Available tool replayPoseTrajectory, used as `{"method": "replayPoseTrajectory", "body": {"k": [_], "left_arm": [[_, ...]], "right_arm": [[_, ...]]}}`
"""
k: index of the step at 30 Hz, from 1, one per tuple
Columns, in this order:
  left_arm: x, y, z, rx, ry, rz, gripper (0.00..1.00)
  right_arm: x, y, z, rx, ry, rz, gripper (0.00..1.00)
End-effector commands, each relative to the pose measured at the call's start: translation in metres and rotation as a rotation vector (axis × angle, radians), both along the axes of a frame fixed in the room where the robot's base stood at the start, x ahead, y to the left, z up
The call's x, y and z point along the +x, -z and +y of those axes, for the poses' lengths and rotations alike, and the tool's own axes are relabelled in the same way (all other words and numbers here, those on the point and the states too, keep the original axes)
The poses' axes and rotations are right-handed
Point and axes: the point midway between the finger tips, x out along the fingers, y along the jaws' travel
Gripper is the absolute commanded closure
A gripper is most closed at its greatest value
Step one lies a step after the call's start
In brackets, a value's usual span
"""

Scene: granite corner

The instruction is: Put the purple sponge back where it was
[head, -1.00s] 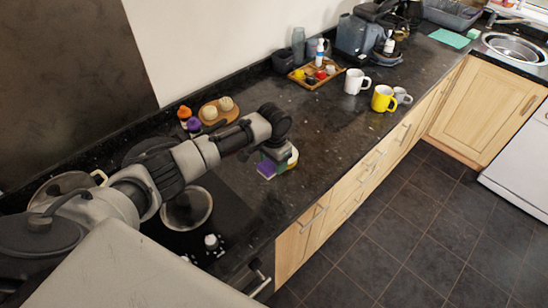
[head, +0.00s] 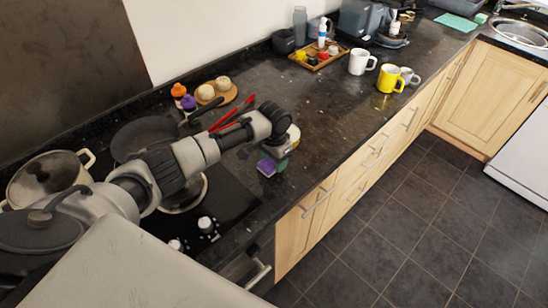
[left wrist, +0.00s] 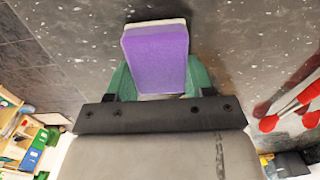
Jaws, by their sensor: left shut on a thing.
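The purple sponge (left wrist: 158,58) has a pale layer along its far edge. In the left wrist view it sits between the two green fingers of my left gripper (left wrist: 158,82), which is shut on it. In the head view the sponge (head: 266,167) shows as a small purple patch under the end of my left arm, with the left gripper (head: 274,165) close above the dark worktop. I cannot tell whether the sponge touches the worktop. My right gripper is not in view.
Red tongs (head: 232,113) lie behind my left arm. A hob with a frying pan (head: 143,137) and a pot (head: 48,178) is on the left. A white mug (head: 361,62), a yellow mug (head: 390,78) and a wooden tray (head: 321,58) stand farther right. The worktop between is clear.

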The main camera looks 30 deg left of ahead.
Motion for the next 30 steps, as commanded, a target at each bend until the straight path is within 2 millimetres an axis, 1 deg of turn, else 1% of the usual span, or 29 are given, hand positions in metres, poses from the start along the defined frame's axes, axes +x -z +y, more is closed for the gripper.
{"method": "replayPoseTrajectory", "body": {"k": [3,4,9,10,15,16,19,30], "left_arm": [[0.0000,-0.0003,0.0000,0.000,0.000,0.000,0.70],[0.0000,-0.0003,0.0000,0.000,0.000,0.000,0.46],[-0.0001,-0.0003,0.0000,0.000,0.000,0.000,0.20],[-0.0001,-0.0003,0.0000,0.000,0.000,0.000,0.18],[-0.0002,-0.0002,0.0001,0.000,0.000,0.000,0.18],[-0.0002,-0.0002,0.0001,0.000,0.000,0.000,0.15],[-0.0002,-0.0002,0.0002,0.000,0.000,0.000,0.00],[-0.0002,-0.0002,0.0002,0.000,0.000,0.000,0.00]], "right_arm": [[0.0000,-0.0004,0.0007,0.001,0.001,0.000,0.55],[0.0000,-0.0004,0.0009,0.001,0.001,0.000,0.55],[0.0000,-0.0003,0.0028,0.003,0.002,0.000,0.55],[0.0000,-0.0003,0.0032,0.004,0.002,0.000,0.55],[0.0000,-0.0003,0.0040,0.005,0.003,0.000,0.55],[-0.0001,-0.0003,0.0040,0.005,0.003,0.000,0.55],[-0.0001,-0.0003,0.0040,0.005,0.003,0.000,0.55],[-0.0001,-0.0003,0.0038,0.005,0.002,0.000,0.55]]}}
